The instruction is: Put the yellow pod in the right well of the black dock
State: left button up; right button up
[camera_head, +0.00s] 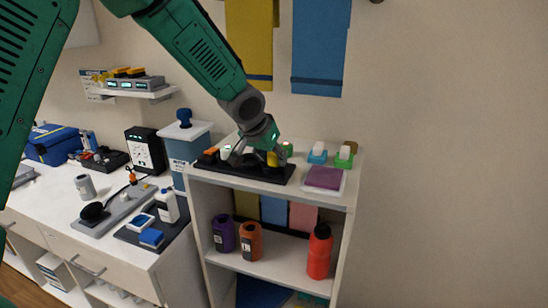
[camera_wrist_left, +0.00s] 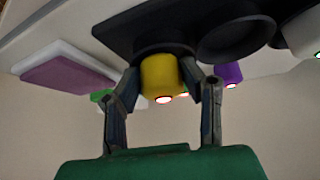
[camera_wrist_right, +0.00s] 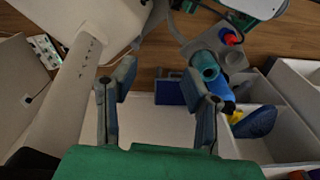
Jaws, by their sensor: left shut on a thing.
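The black dock (camera_head: 250,173) lies on top of the white shelf unit in the head view. My left gripper (camera_head: 264,150) is over its right end, shut on the yellow pod (camera_head: 272,159). In the left wrist view the pod (camera_wrist_left: 160,76) sits between both fingertips (camera_wrist_left: 170,80), its far end against the dark ring of the dock's end well. How deep it sits is hidden. Beside it the dock's round middle well (camera_wrist_left: 235,42) looks empty, and a white pod (camera_wrist_left: 305,36) stands farther along. My right gripper (camera_wrist_right: 158,82) shows only in the right wrist view, open and empty.
A purple block on a white tray (camera_head: 325,180) lies right of the dock. Blue (camera_head: 317,157) and green (camera_head: 343,160) items stand behind it. Bottles, including a red one (camera_head: 320,252), stand on the shelf below. A cluttered counter (camera_head: 110,245) is at the left.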

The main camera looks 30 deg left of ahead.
pick_arm(q)
jog(key=shift+s+a+f, duration=0.1)
jog(key=shift+s+f, duration=0.25)
jog(key=shift+f, duration=0.2)
jog(key=o, duration=0.9)
jog(key=shift+o, duration=1.3)
jog(key=shift+f, duration=0.1)
jog(key=shift+w+a+f, duration=0.1)
jog(key=shift+w+a, duration=0.05)
jog(key=shift+w, duration=0.05)
jog(key=shift+s+r, duration=0.15)
jog(key=shift+r, duration=0.2)
jog(key=v, duration=1.1)
jog(key=shift+w+r, duration=0.3)
jog(key=shift+r, duration=0.15)
